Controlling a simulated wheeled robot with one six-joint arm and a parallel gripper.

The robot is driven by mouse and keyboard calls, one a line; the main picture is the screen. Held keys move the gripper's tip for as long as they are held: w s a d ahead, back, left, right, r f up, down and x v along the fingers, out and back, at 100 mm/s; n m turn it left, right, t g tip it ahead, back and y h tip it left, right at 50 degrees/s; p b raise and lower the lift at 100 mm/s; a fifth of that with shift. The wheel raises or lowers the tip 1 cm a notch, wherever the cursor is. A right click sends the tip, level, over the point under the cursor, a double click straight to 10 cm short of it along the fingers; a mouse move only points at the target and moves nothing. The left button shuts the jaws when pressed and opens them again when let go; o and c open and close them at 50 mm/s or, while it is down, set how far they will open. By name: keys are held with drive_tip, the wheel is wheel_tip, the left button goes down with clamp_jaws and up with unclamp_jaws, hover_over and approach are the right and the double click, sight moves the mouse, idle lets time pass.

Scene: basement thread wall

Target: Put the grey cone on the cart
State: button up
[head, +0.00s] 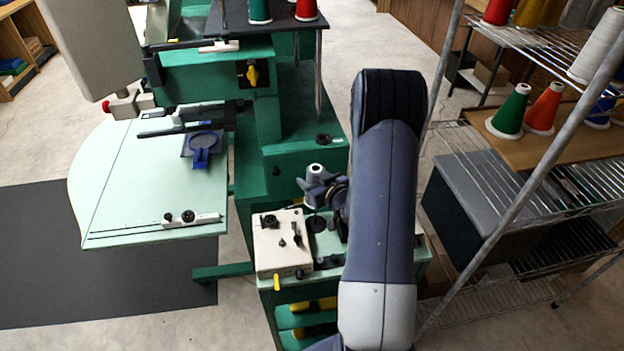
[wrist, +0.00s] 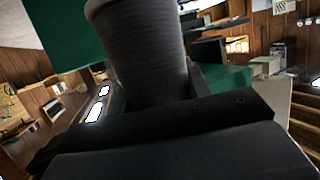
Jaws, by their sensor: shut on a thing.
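The grey cone (head: 314,171) is held in my gripper (head: 318,192), with its pale top showing in the head view. In the wrist view the grey cone (wrist: 140,55) stands large between the two dark fingers, its lower part hidden by the gripper. A low green stand with shelves, which looks like the cart (head: 348,268), lies below my gripper in the head view. The cone appears above its top, but I cannot tell the gap. My arm hides the stand's right part.
A cream control box (head: 283,243) occupies the stand's left side. The green embroidery machine (head: 290,140) rises behind, with a pale table (head: 150,190) at left. A wire rack (head: 470,150) with a green cone (head: 509,112) and an orange cone (head: 544,108) stands close at right.

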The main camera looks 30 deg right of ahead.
wheel_tip(320, 180, down, 9)
drive_tip(key=b, duration=0.4)
drive_tip(key=shift+s, duration=0.1)
drive_tip(key=shift+f+b, duration=0.55)
drive_tip(key=shift+b, duration=0.4)
drive_tip(key=shift+f+b, duration=0.35)
drive_tip(key=shift+b, duration=0.45)
drive_tip(key=o, duration=1.1)
drive_tip(key=shift+o, duration=0.2)
drive_tip(key=shift+r, duration=0.1)
wheel_tip(320, 180, up, 10)
